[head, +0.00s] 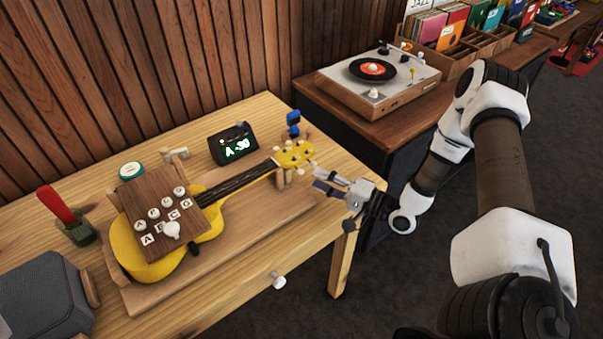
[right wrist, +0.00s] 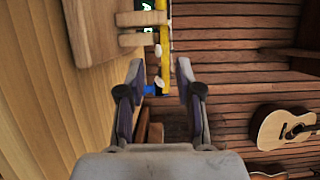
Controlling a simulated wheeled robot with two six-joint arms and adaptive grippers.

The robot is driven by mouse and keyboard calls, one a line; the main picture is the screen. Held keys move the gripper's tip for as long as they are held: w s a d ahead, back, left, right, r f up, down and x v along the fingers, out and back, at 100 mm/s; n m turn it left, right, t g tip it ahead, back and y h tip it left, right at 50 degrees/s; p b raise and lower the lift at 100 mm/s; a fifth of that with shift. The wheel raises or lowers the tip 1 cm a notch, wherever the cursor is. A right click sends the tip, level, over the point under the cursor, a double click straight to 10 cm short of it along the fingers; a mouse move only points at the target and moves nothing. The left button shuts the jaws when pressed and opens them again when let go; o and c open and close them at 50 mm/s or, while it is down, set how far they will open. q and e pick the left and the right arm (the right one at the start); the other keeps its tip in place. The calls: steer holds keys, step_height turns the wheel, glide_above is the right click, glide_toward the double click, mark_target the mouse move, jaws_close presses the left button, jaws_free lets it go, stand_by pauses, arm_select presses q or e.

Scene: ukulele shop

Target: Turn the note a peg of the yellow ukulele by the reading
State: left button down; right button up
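The yellow ukulele (head: 148,262) lies on a wooden cradle on the workbench, its headstock (head: 295,153) pointing right and carrying several pale pegs. The dark tuner (head: 233,146) behind the neck shows green "A" and a small number that looks like -30. A brown board (head: 150,205) over the body bears white knobs and letter labels. My right gripper (head: 322,182) is just right of the headstock. In the right wrist view its fingers (right wrist: 162,78) are apart, with the yellow headstock edge and a white peg (right wrist: 160,82) seen in the gap; contact cannot be told. My left gripper is out of view.
A blue object (head: 293,120) stands behind the headstock. A green pot with a red-handled tool (head: 77,232) and a grey speaker (head: 45,295) are at left. A turntable (head: 380,75) sits on the right-hand cabinet. The bench's front right area is mostly clear.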

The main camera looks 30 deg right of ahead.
mark_target(300, 172)
steer(key=x, duration=0.5)
steer(key=shift+w+a+f, duration=0.1)
steer(key=shift+w+f, duration=0.1)
steer(key=shift+s+r, duration=0.15)
steer(key=shift+s, duration=0.05)
jaws_close()
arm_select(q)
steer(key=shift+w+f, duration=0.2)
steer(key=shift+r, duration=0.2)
